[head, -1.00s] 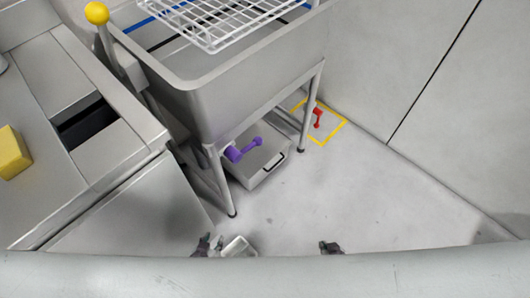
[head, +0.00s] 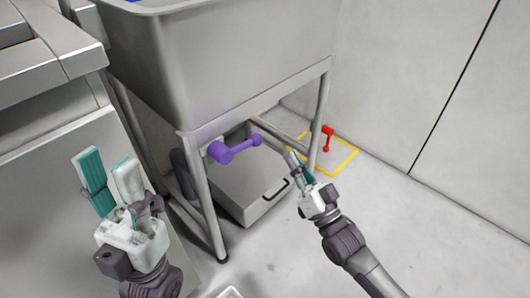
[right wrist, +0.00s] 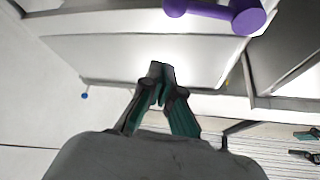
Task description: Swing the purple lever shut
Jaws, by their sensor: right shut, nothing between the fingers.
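My right gripper (head: 295,163) is shut and empty, to the right of the lever's knob and a little lower in the head view. Its closed fingertips show in the right wrist view (right wrist: 161,72). My left gripper (head: 108,170) is open and empty, in front of the counter, left of the lever.
A grey box with a black handle (head: 250,190) sits under the sink (head: 215,65). A stand leg (head: 207,205) is left of the lever. A red lever-like fixture (head: 327,138) stands within a yellow floor square (head: 345,166). The floor at right is clear.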

